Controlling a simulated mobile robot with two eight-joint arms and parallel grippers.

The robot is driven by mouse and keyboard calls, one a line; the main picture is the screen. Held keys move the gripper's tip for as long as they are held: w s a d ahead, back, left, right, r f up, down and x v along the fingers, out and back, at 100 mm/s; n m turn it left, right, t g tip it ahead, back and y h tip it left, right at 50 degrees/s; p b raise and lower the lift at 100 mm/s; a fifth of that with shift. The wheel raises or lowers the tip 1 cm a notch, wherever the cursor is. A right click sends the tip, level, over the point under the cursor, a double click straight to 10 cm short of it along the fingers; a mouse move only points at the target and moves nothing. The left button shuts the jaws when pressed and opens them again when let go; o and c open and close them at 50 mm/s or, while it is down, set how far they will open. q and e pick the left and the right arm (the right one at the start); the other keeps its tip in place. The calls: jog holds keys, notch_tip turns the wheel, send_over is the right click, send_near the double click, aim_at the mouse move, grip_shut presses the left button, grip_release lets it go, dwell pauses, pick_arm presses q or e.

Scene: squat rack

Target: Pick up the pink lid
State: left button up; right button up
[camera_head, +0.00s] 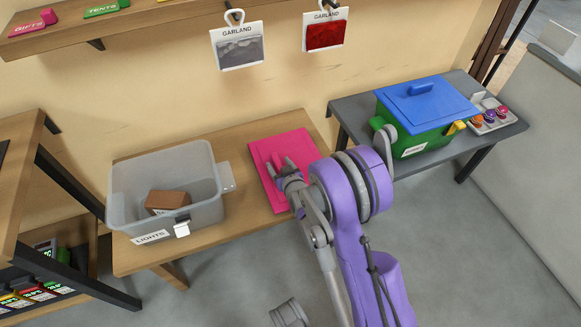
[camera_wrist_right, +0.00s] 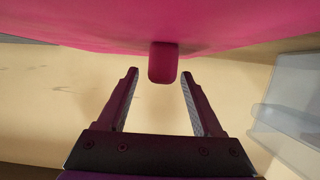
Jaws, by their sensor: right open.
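The pink lid (camera_head: 262,152) lies on the wooden bench to the right of the grey tub. My right gripper (camera_head: 278,166) is over the lid, at its handle, and hides part of it. In the right wrist view the lid (camera_wrist_right: 90,28) fills the top, and its handle (camera_wrist_right: 163,63) sticks out between the two fingertips. The right gripper (camera_wrist_right: 160,75) is open, with a gap on each side of the handle. My left gripper is not in view.
A translucent grey tub (camera_head: 128,187) labelled LIGHTS holds a brown block (camera_head: 167,201). A green box with a blue lid (camera_head: 425,98) and a tray (camera_head: 492,122) of small items stand on the dark table at right. Garland packs (camera_head: 240,48) hang above.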

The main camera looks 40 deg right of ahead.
grip_shut()
dwell(1.3)
